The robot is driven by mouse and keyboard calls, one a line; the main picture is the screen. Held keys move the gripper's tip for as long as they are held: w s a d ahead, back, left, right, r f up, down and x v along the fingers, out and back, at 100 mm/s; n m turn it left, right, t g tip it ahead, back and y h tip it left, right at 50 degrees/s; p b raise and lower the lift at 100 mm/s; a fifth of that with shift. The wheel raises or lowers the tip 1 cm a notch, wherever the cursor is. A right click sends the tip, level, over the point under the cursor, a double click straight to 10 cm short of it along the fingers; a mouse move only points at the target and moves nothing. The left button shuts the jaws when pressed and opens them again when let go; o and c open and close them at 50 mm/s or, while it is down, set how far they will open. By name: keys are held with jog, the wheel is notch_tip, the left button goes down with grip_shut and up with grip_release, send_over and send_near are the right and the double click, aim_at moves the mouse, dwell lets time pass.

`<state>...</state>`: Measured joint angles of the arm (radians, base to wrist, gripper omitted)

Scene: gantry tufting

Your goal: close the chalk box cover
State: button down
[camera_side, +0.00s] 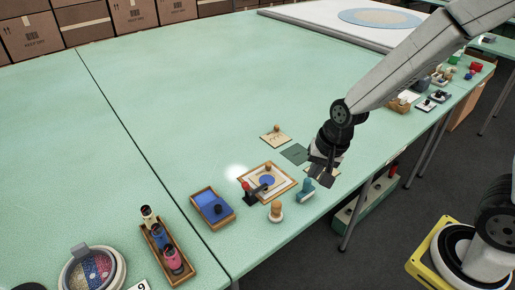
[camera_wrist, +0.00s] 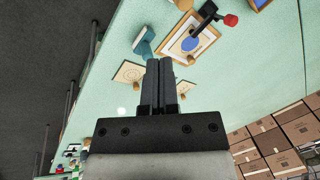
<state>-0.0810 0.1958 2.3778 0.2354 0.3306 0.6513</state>
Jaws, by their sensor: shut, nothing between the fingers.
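A small wooden box (camera_side: 197,196) with a blue top and a dark knob, which seems to be the chalk box, sits near the table's front edge. A corner of what looks like the same box shows at the top of the wrist view (camera_wrist: 259,4). I cannot tell how its cover sits. My gripper (camera_side: 322,176) is to the right of the box, with the framed board between them. Its two dark fingers (camera_wrist: 159,64) are together and empty, and they are apart from the box.
A framed board (camera_side: 282,186) with a blue disc lies right of the box, beside a red-knobbed lever (camera_side: 247,190). A teal tool (camera_side: 306,190) and a wooden peg (camera_side: 276,212) stand close by. A tray of spools (camera_side: 186,272) is at left.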

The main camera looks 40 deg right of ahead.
jog(key=w+a+f+m+y, duration=0.1)
jog(key=w+a+m, duration=0.3)
jog(key=m, duration=0.5)
jog(key=w+a+f+m, duration=0.4)
jog(key=w+a+m, duration=0.1)
jog(key=m, duration=0.4)
jog(key=shift+w+a+f+y, duration=0.2)
jog(key=shift+a+f+y, duration=0.1)
jog(key=shift+a+y, duration=0.15)
jog(key=shift+f, duration=0.15)
send_near(225, 213)
jog(key=shift+s+d+f, duration=0.2)
jog(key=shift+s+f, duration=0.05)
jog(key=shift+f, duration=0.65)
jog(key=shift+s+d+f, duration=0.2)
jog(key=shift+s+f, duration=0.05)
jog(key=shift+f, duration=0.65)
jog(key=shift+s+d+f, duration=0.25)
jog(key=shift+f, duration=0.6)
jog(key=shift+w+a+f, duration=0.15)
jog(key=shift+w+a, duration=1.3)
